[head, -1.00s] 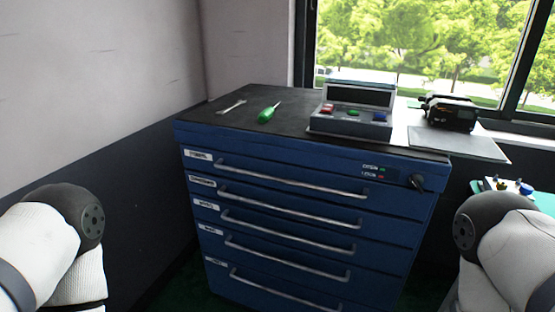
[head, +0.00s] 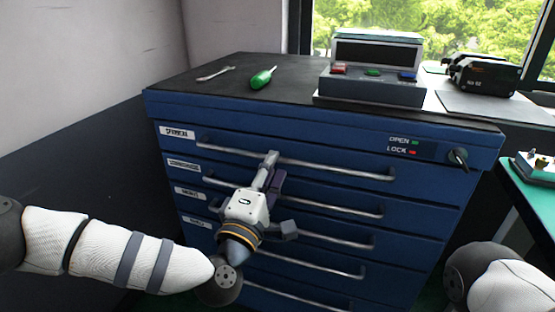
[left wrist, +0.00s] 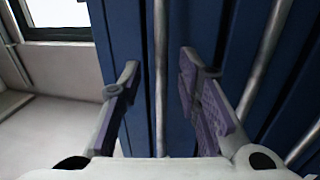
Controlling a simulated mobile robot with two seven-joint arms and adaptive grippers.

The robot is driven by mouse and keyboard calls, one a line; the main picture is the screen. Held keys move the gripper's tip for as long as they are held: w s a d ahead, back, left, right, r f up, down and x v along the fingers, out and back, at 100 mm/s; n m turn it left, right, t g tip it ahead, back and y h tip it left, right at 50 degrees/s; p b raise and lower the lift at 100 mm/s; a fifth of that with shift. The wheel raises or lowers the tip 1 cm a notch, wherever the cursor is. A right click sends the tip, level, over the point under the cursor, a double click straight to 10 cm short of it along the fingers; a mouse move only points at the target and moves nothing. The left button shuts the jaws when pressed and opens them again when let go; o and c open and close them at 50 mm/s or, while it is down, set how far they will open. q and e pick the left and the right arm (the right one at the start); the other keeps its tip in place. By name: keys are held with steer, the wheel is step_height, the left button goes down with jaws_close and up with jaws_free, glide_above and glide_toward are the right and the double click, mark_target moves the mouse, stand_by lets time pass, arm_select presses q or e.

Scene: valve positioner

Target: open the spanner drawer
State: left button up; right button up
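The blue cabinet (head: 290,112) has several drawers, each with a long metal handle. Small white labels sit at the left of the drawer fronts; their print is too small to read surely. My left gripper (head: 270,160) is at the top drawer's handle (head: 340,168), left of its middle. In the left wrist view the left gripper (left wrist: 160,95) is open, with one purple-padded finger on each side of the handle bar (left wrist: 160,50). Gaps show between bar and fingers. The top drawer (head: 300,140) is closed. My right gripper is out of view.
A key switch (head: 458,158) and OPEN/LOCK lamps (head: 412,148) are at the top right of the cabinet. A spanner (head: 215,73), green screwdriver (head: 263,77) and button box (head: 370,90) lie on top. A green table (head: 530,195) stands at the right.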

arm_select(q)
steer(key=shift+x, duration=1.95)
steer(key=shift+f, duration=0.1)
jaws_close()
steer(key=shift+s, duration=0.15)
